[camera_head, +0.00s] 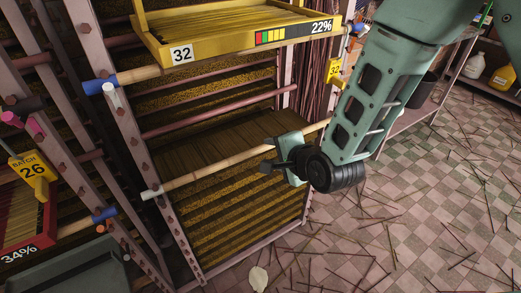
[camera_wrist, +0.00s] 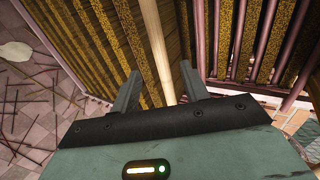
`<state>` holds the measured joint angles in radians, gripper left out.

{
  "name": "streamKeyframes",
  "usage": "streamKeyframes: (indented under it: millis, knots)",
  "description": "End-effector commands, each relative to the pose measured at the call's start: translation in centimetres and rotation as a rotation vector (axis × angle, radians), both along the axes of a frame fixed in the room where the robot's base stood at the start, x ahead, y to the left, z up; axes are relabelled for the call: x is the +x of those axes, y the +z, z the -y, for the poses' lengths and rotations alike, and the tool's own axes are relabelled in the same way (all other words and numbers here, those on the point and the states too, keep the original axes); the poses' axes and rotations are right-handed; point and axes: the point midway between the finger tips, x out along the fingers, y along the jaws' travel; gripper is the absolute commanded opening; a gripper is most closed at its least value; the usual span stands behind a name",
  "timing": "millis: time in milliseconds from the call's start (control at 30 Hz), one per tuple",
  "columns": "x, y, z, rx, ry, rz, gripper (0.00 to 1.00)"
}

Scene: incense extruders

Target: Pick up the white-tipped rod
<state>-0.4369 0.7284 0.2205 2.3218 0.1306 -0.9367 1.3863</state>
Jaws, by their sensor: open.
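The white-tipped rod (camera_head: 205,173) is a pale wooden pole lying across the front of the rack, with its white tip (camera_head: 152,193) at the left end. My gripper (camera_head: 267,155) is at the rod's right part, its fingers pointing left toward the rack. In the wrist view my gripper (camera_wrist: 160,68) is open, one finger on each side of the rod (camera_wrist: 154,40). The rod runs between the fingers and disappears behind the gripper body. I cannot tell whether either finger touches it.
A yellow tray (camera_head: 220,40) marked 32 sits above on a blue-tipped rod (camera_head: 135,75). The pinkish rack post (camera_head: 140,150) stands at the left. A red tray (camera_head: 28,235) is at the lower left. Tiled floor (camera_head: 420,200) with scattered sticks lies open at the right.

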Motion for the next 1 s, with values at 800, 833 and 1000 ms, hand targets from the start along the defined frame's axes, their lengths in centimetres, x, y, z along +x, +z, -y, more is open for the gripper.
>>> streamKeyframes:
  millis: [800, 833, 1000]
  knots:
    - [4.1, -2.8, -2.2, -0.001, 0.001, 0.0, 0.23]
    - [4.1, -2.8, -2.2, -0.001, 0.001, 0.0, 0.14]
    - [4.1, -2.7, -2.2, 0.0, 0.001, 0.001, 0.0]
